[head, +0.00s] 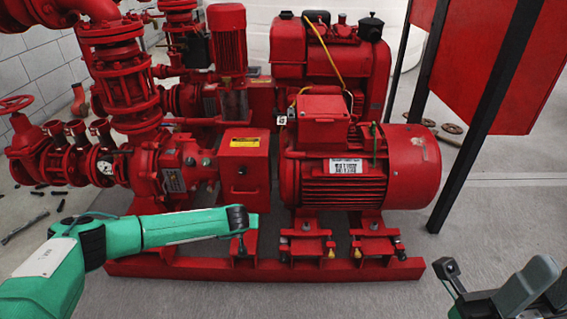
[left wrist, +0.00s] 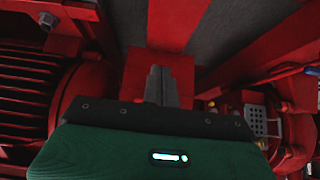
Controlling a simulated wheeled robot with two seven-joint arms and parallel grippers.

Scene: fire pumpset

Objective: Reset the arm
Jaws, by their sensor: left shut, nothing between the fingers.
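My left arm (head: 170,229) reaches in from the left in the head view, in front of the red pumpset. Its far end is at the lower middle, in front of the red coupling box (head: 243,160); the fingers are hard to make out there. In the left wrist view my left gripper (left wrist: 161,86) is shut and empty, its fingers together before a red surface. Dark and grey-green parts of my right arm (head: 522,290) show at the lower right corner of the head view. The state of its fingers cannot be made out.
The red motor (head: 362,170) stands right of the coupling box, the pump (head: 178,170) left of it. Both are on a red base frame (head: 270,269). A red engine (head: 335,65) is behind. A black post (head: 480,120) stands at right. Grey floor (head: 330,300) in front is clear.

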